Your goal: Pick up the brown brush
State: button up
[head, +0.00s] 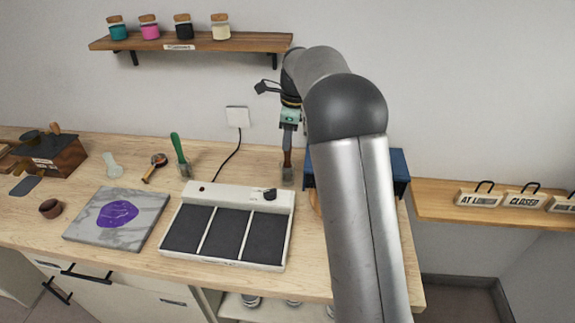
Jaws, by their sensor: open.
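The brown brush (287,160) stands upright near the back of the wooden counter, behind the right end of the white panel. Its brown handle points up and its paler end is at the counter. My gripper (289,146) reaches down from above, with its fingers at the top of the handle. It is open. I cannot tell whether the handle is between the fingers or just behind or below them.
A green-handled brush (179,152) and a wooden-handled tool (154,168) are to the left. The white three-pad panel (226,225) is in front. A blue object (398,166), partly hidden by my arm, is to the right. A jar shelf (190,43) is above.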

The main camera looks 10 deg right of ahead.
aim_at(287, 160)
jog(key=f, duration=0.4)
jog(key=shift+w+a+f+p, duration=0.15)
jog(key=shift+w+p, duration=0.05)
jog(key=shift+p, duration=0.2)
grip_shut()
